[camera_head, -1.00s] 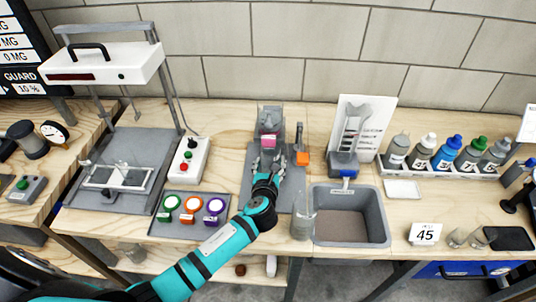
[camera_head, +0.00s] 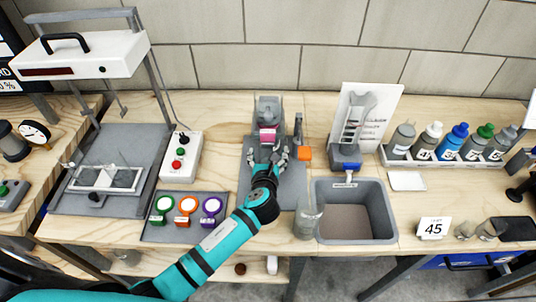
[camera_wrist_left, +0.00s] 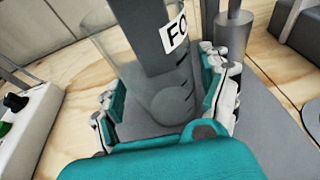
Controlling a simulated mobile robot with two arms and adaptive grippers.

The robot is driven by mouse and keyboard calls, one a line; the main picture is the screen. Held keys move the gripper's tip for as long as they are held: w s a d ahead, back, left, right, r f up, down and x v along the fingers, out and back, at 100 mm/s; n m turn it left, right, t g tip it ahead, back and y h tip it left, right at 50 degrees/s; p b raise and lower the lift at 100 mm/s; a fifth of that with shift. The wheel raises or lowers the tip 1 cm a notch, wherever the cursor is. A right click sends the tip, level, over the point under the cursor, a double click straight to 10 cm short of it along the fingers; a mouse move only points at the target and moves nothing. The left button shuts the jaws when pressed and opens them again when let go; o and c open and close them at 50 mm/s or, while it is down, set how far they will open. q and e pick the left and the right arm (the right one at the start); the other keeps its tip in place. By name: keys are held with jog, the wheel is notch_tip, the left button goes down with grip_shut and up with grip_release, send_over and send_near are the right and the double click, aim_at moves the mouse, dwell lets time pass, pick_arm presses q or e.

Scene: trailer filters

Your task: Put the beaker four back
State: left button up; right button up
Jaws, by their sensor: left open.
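My left gripper (camera_head: 268,156) is open at the grey stand with a pink front (camera_head: 267,134), over the grey plate in the middle of the bench. In the left wrist view its fingers (camera_wrist_left: 168,95) are spread on both sides of a clear beaker (camera_wrist_left: 100,48), in front of a grey column. I cannot tell whether the fingers touch the beaker. Another clear beaker (camera_head: 307,222) stands left of the sink. My right gripper is not in view.
The sink (camera_head: 383,210) is right of the plate. Several bottles (camera_head: 452,146) stand in a rack at right. A tray with three coloured buttons (camera_head: 187,230) lies left of my arm.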

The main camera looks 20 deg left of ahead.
pick_arm(q)
jog(key=shift+s+r, duration=0.15)
jog(key=v, duration=1)
jog(key=shift+s+d+r, duration=0.1)
jog(key=shift+s+d, duration=0.05)
jog(key=shift+s, duration=0.2)
jog(key=shift+s+d+r, duration=0.1)
jog(key=shift+s+r, duration=0.05)
jog(key=shift+s, duration=0.25)
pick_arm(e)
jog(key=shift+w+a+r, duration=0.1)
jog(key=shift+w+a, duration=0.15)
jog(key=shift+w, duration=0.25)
